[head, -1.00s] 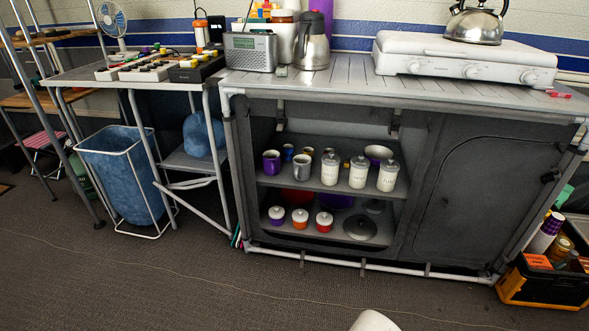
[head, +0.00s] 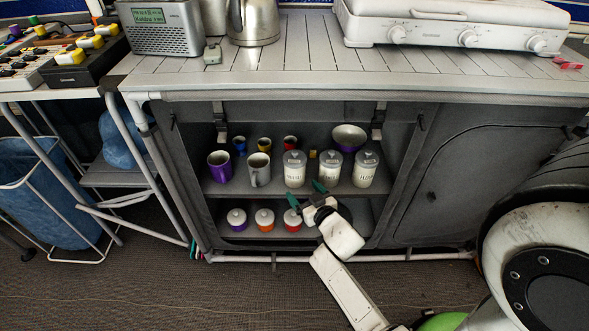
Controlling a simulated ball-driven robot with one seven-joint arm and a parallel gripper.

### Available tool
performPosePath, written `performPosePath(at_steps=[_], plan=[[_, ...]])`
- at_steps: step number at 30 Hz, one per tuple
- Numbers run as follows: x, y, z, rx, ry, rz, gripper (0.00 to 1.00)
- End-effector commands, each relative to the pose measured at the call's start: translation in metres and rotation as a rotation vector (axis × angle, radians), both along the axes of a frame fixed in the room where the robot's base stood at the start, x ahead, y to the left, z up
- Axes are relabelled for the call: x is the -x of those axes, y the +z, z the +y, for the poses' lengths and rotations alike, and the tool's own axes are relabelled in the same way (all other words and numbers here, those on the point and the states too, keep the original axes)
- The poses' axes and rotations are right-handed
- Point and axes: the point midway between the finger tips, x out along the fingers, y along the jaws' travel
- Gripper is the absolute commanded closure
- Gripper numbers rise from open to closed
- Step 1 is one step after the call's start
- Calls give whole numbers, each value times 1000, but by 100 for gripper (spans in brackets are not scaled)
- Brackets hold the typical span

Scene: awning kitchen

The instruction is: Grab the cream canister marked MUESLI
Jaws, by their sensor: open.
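Three cream canisters with grey lids stand in a row on the cabinet's upper shelf: a left one (head: 295,172), a middle one (head: 330,170) and a right one (head: 365,172). Each has dark lettering on its front, too small for me to tell surely which reads MUESLI. My gripper (head: 306,194) is open and empty, its green-tipped fingers apart. In the picture it lies just below the left and middle canisters, over the upper shelf's front edge. Whether a fingertip touches anything, I cannot tell.
A purple mug (head: 220,167) and a grey mug (head: 258,170) stand left of the canisters. A purple bowl (head: 349,137) is behind them. Small lidded jars (head: 264,218) stand on the lower shelf. The cabinet's right door panel (head: 475,185) is closed. The worktop (head: 290,75) overhangs the shelves.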

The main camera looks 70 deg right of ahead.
Motion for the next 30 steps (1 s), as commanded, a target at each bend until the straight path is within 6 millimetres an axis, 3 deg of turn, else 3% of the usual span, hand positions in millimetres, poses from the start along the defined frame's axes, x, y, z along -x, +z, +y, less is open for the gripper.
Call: performPosePath(at_steps=[3, 11, 21, 30], plan=[[7, 8, -12, 49, 28, -91, 17], [11, 14, -15, 93, 85, -188, 17], [-26, 13, -40, 97, 90, -196, 17], [-46, 11, -57, 99, 89, -196, 17]])
